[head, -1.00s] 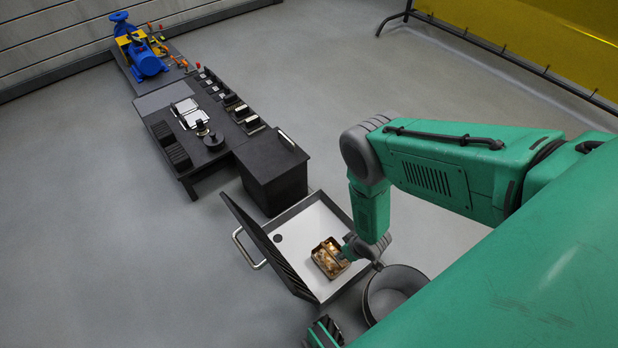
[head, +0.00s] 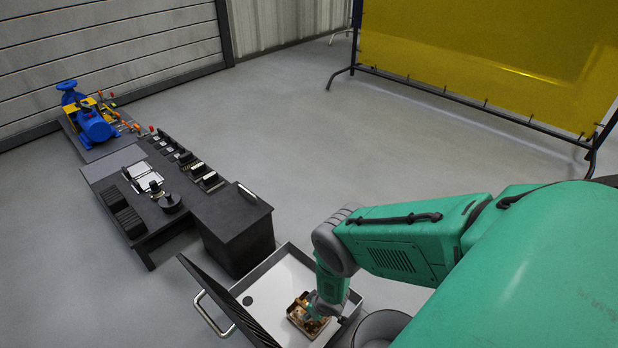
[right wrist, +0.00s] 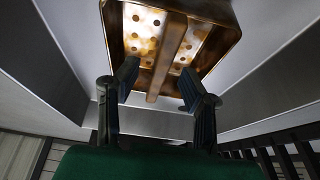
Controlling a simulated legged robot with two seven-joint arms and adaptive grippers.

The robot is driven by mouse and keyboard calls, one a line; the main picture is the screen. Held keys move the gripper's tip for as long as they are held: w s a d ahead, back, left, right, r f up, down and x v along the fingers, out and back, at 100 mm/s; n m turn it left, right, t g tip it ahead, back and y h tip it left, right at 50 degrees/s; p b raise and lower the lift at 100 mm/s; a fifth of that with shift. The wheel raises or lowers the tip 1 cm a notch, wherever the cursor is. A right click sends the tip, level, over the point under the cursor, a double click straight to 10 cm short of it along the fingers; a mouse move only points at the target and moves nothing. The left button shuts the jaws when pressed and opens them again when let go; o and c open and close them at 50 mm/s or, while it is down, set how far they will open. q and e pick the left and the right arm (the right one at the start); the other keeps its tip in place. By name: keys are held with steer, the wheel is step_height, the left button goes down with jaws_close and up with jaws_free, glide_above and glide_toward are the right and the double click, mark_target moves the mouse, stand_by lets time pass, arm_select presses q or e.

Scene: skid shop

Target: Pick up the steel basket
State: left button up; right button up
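The steel basket (head: 294,315) sits inside a white-floored open bin and looks brassy and rectangular. The right wrist view shows the basket (right wrist: 112,40) close up, with a perforated floor and a bar-like handle (right wrist: 166,60) across its middle. My right gripper (right wrist: 160,84) is open, with one finger on each side of the handle bar; I cannot tell whether either finger touches it. In the head view my right arm reaches down over the basket's right side and hides part of it. My left gripper is not in view.
The bin (head: 272,268) has a raised dark lid (head: 232,308) with a handle on its left. A round grey container (head: 380,330) stands to its right. A dark cabinet (head: 236,232) and bench with small items stand behind. Open floor lies beyond.

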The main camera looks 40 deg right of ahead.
steer(key=shift+b+x, duration=0.45)
steer(key=shift+x, duration=0.45)
steer(key=shift+d, duration=0.15)
steer(key=shift+f, duration=0.15)
steer(key=shift+f, duration=0.1)
steer(key=shift+w, duration=0.1)
jaws_close()
